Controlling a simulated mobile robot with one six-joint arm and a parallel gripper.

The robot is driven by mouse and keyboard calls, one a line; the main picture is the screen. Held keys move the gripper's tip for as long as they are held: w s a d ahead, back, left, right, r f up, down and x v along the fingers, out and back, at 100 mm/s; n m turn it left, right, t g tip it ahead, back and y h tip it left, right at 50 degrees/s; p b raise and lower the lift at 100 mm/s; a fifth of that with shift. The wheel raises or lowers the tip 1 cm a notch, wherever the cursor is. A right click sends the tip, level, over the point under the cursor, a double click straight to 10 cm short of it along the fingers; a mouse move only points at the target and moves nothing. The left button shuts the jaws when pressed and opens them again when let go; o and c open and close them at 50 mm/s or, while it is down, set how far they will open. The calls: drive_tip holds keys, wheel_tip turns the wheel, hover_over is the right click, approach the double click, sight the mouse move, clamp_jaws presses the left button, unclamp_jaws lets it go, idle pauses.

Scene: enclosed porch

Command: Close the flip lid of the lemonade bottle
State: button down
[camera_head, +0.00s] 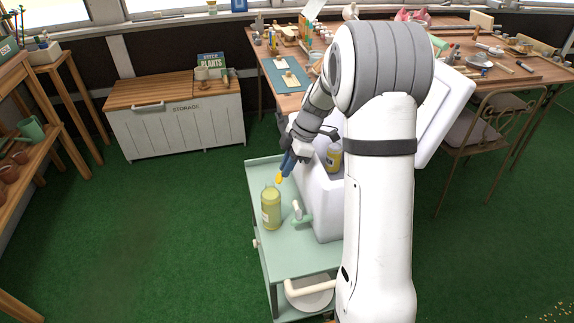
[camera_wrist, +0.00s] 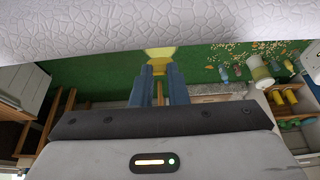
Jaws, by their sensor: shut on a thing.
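A yellow-green bottle (camera_head: 271,209) with a pale label stands upright on the green cart top (camera_head: 303,258). Its top is too small to tell how a lid sits. My gripper (camera_head: 284,170) is above and slightly right of this bottle, apart from it, with blue fingers pointing down. The fingers are shut on a small yellow thing (camera_head: 279,178), which also shows at the fingertips in the wrist view (camera_wrist: 160,53). I cannot tell what it is. A second yellowish bottle (camera_head: 334,160) stands in the white cooler (camera_head: 318,205), partly hidden by my arm.
The white cooler stands open on the cart, its raised lid (camera_head: 446,115) to the right. A pale green-handled item (camera_head: 299,214) is beside the bottle. Behind are a cluttered wooden table (camera_head: 290,103) and a storage chest (camera_head: 180,128). Green floor is free left of the cart.

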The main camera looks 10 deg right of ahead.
drive_tip(key=shift+r, duration=0.1)
drive_tip(key=shift+a+r+h+p, duration=0.35)
drive_tip(key=shift+a+h+p, duration=0.35)
drive_tip(key=shift+h, duration=0.4)
drive_tip(key=a+h, duration=0.1)
drive_tip(key=h+p, duration=0.1)
drive_tip(key=shift+a+r+h, duration=0.15)
drive_tip(key=shift+a+h, duration=0.25)
drive_tip(key=a+h, duration=0.1)
drive_tip(key=a+h+p, duration=0.1)
drive_tip(key=h, duration=0.1)
drive_tip(key=shift+f+h, duration=0.25)
drive_tip(key=shift+h, duration=0.05)
drive_tip(key=h, duration=0.1)
drive_tip(key=a+h, duration=0.1)
drive_tip(key=shift+a+f+h, duration=0.3)
drive_tip(key=shift+f+h, duration=0.05)
drive_tip(key=shift+h, duration=0.05)
drive_tip(key=a+f+h+b, duration=0.1)
drive_tip(key=a+f+h, duration=0.2)
drive_tip(key=h, duration=0.9)
drive_tip(key=shift+a+f+b, duration=0.15)
drive_tip(key=shift+f+b, duration=0.15)
drive_tip(key=shift+f, duration=1.2)
drive_tip(key=shift+h, duration=0.3)
